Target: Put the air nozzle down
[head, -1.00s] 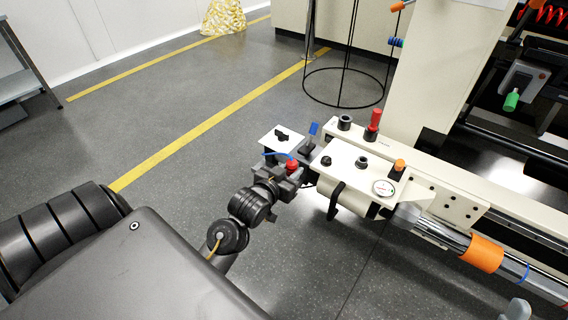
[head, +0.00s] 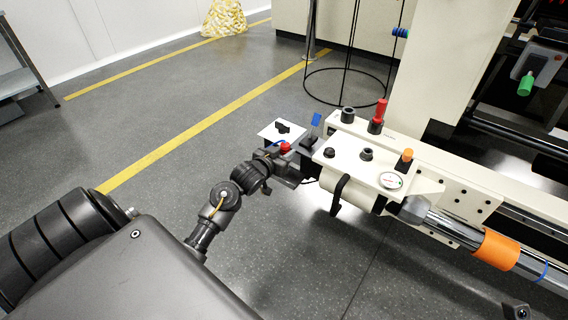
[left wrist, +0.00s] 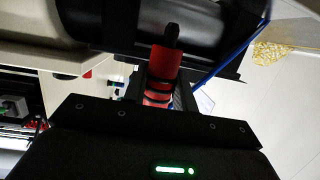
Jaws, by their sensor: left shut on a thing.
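The air nozzle (left wrist: 163,68) is red with a dark tip. In the left wrist view it stands out from between my left gripper's fingers (left wrist: 163,97), and its rear part is hidden there. In the head view its red part (head: 285,147) shows small at my left gripper (head: 286,165), close to the left end of the cream machine unit. My left gripper is shut on the nozzle. A blue hose (left wrist: 222,68) runs beside it. I cannot tell whether the nozzle touches a holder. My right gripper is not recognisable in either view.
The cream unit (head: 345,165) carries dark knobs, a red-topped knob (head: 380,110) and a round gauge (head: 391,181). A white plate with a black knob (head: 282,127) lies just behind my gripper. An orange-banded roller (head: 496,249) extends right.

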